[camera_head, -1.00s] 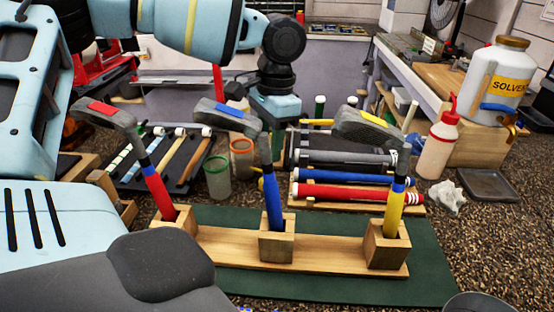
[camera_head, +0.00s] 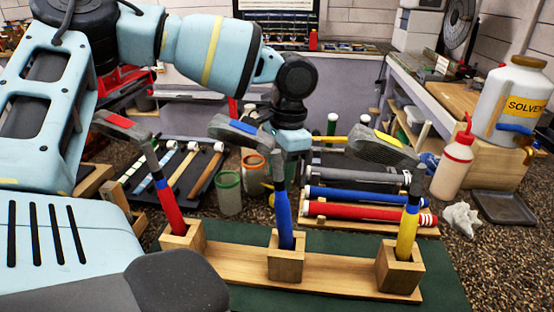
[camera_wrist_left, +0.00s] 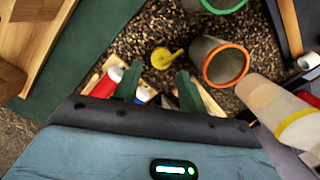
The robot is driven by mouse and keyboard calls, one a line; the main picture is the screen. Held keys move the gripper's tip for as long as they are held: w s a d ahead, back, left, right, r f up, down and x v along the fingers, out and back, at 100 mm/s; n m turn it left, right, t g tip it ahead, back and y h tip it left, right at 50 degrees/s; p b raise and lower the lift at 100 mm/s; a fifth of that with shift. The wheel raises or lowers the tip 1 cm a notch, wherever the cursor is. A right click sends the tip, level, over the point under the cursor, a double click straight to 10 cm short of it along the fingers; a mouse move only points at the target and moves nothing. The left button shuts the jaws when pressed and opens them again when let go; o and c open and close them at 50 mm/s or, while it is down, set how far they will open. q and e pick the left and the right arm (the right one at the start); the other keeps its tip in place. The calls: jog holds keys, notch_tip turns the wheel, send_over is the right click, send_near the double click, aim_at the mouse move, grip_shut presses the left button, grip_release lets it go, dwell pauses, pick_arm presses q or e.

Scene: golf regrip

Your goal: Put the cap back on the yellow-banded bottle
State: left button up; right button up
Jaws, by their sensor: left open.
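A bottle with a yellow band (camera_wrist_left: 296,128) shows at the right edge of the left wrist view, pale and partly cut off. A small round yellow piece with a stub (camera_wrist_left: 162,58), which looks like the cap, lies on the speckled ground. A bit of yellow (camera_head: 267,186) beside the orange-rimmed cup may be the same piece in the head view. My left gripper (camera_wrist_left: 158,87) is open, its two dark green fingers pointing toward the yellow piece, with nothing held between them. In the head view its fingers are hidden behind the hammers. My right gripper is not in view.
An orange-rimmed cup (camera_wrist_left: 225,66) stands close to the yellow piece, beside a green-rimmed cup (camera_head: 228,193). A red-topped bottle (camera_head: 452,168) stands right.

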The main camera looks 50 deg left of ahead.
pick_arm(q)
jog(key=shift+s+a+f, duration=0.1)
jog(key=shift+a+f, duration=0.05)
jog(key=shift+f, duration=1.15)
jog(key=shift+s+a+f, duration=0.1)
jog(key=shift+f, duration=1.2)
jog(key=c, duration=0.7)
